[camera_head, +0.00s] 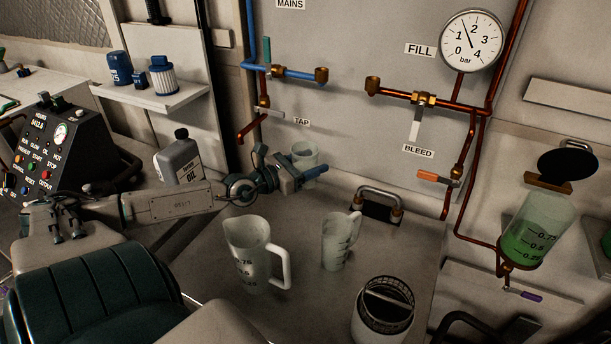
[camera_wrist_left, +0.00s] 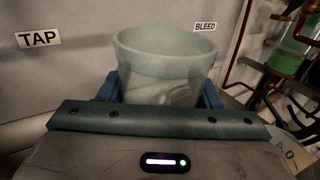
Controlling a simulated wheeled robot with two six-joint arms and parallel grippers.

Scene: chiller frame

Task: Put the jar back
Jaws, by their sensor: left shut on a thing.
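A translucent pale jar (camera_head: 305,152) is between the fingers of my left gripper (camera_head: 305,172), in front of the back panel below the TAP label. In the left wrist view the jar (camera_wrist_left: 166,62) stands upright, with blue fingers (camera_wrist_left: 160,92) on both sides of it. My left gripper is shut on the jar. The fingers hide its lower part, so I cannot tell whether its base touches anything. My right gripper does not show in either view.
A large measuring jug (camera_head: 252,255), a smaller jug (camera_head: 337,242) and a white canister with a strainer (camera_head: 384,312) stand on the bench. An oil bottle (camera_head: 180,158) is at left. Copper pipes and a gauge (camera_head: 471,40) are on the panel. A green-filled cylinder (camera_head: 535,235) is at right.

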